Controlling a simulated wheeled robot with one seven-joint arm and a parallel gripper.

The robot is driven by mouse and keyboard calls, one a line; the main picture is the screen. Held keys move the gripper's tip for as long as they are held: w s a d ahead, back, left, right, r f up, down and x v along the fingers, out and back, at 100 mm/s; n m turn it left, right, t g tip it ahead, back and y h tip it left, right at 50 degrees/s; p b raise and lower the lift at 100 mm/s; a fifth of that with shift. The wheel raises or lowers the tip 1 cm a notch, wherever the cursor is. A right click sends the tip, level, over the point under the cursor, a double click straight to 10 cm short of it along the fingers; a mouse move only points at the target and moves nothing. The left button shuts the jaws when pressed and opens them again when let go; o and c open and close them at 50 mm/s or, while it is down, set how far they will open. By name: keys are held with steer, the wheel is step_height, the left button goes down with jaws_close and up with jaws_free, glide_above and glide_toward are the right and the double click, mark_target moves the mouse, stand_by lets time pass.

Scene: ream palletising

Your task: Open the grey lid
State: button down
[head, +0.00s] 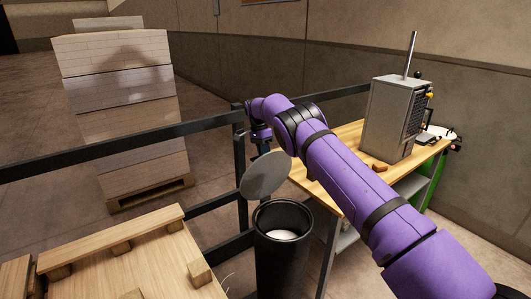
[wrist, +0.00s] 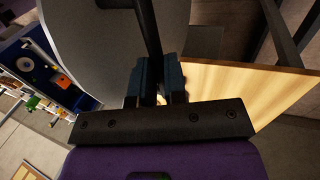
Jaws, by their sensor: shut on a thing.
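The grey lid (head: 265,175) is a round disc, tilted up steeply at the back of the dark round bin (head: 283,255). The bin's mouth is uncovered, and something white (head: 282,235) shows inside it. In the wrist view the lid (wrist: 85,45) fills the upper left, with a dark bar across it. My gripper (wrist: 157,85) is shut on that bar, which looks like the lid's handle. In the head view my gripper (head: 262,142) is small and partly hidden by my purple arm, just above the lid.
A wooden table (head: 345,135) with a grey machine (head: 392,115) stands right of the bin. A dark railing (head: 130,142) runs behind the bin. A wooden pallet (head: 130,265) lies at the lower left. A tall ream stack (head: 122,95) stands beyond the railing.

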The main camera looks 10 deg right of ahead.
steer(key=shift+s+a+f, duration=0.1)
steer(key=shift+s+f, duration=0.05)
steer(key=shift+f, duration=0.3)
steer(key=c, duration=1.2)
jaws_free()
steer(key=shift+o, duration=0.2)
steer(key=shift+r, duration=0.15)
steer(key=shift+r, duration=0.1)
step_height(320, 180, up, 4)
steer(key=shift+f, duration=0.2)
steer(key=shift+s+f, duration=0.1)
steer(key=shift+s, duration=0.25)
steer(key=s+r, duration=0.1)
steer(key=s, duration=1.4)
steer(key=shift+d+r, duration=0.2)
steer(key=shift+d, duration=0.05)
steer(key=shift+c, duration=0.2)
